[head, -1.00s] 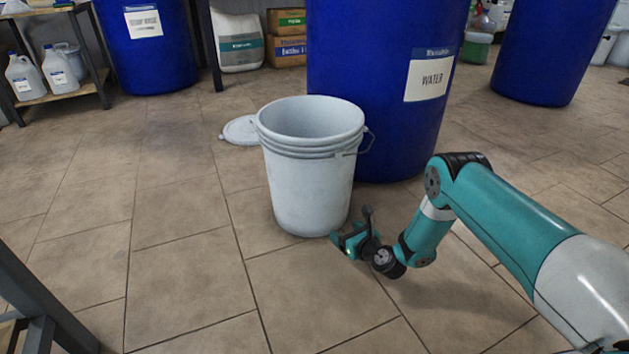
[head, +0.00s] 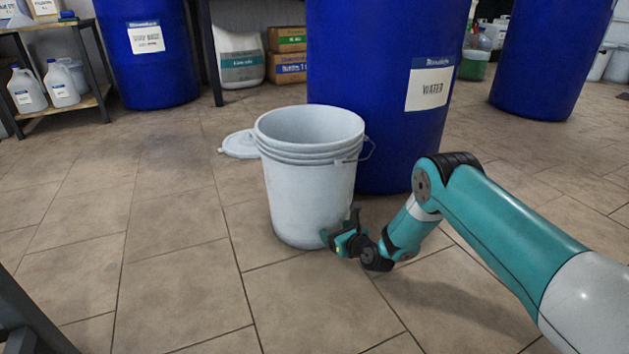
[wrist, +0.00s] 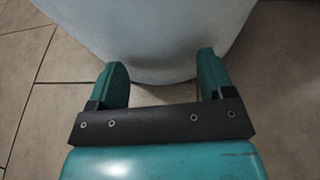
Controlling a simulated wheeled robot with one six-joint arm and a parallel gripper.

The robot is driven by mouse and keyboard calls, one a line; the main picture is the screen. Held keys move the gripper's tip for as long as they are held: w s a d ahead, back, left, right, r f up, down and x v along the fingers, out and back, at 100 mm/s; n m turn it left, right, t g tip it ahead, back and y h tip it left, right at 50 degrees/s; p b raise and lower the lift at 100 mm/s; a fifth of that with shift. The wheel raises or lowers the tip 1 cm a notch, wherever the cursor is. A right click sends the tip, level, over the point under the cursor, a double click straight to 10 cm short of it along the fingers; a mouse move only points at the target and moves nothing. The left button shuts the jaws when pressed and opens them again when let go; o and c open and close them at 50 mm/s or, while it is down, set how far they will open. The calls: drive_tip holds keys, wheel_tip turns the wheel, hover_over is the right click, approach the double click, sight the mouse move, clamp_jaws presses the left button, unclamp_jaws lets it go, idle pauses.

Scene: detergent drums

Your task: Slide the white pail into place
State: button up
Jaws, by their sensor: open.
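The white pail (head: 308,195) stands upright and open-topped on the tiled floor, in front of the blue drum labelled WATER (head: 385,75). Its wire handle hangs at its right side. My gripper (head: 338,228) is low at the pail's lower right side, close against its wall. In the wrist view the pail's wall (wrist: 150,35) fills the top, and my gripper's two fingers (wrist: 162,75) are spread apart with their tips at the pail's lower wall. I cannot tell whether the tips touch the pail.
A white lid (head: 240,144) lies on the floor behind the pail. More blue drums stand at the back left (head: 150,55) and back right (head: 550,60). A shelf with jugs (head: 45,88) is at far left. The floor left of the pail is clear.

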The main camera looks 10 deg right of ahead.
drive_tip(key=shift+r+b+x, duration=0.2)
drive_tip(key=shift+b+x, duration=0.4)
drive_tip(key=shift+x, duration=0.45)
drive_tip(key=shift+w+a+r, duration=0.1)
drive_tip(key=shift+w+a, duration=0.3)
drive_tip(key=shift+w, duration=0.6)
drive_tip(key=shift+w+a, duration=0.35)
drive_tip(key=shift+w, duration=0.65)
drive_tip(key=shift+w+a+r, duration=0.1)
drive_tip(key=shift+w+a, duration=0.3)
drive_tip(key=shift+w, duration=0.55)
drive_tip(key=shift+a, duration=0.1)
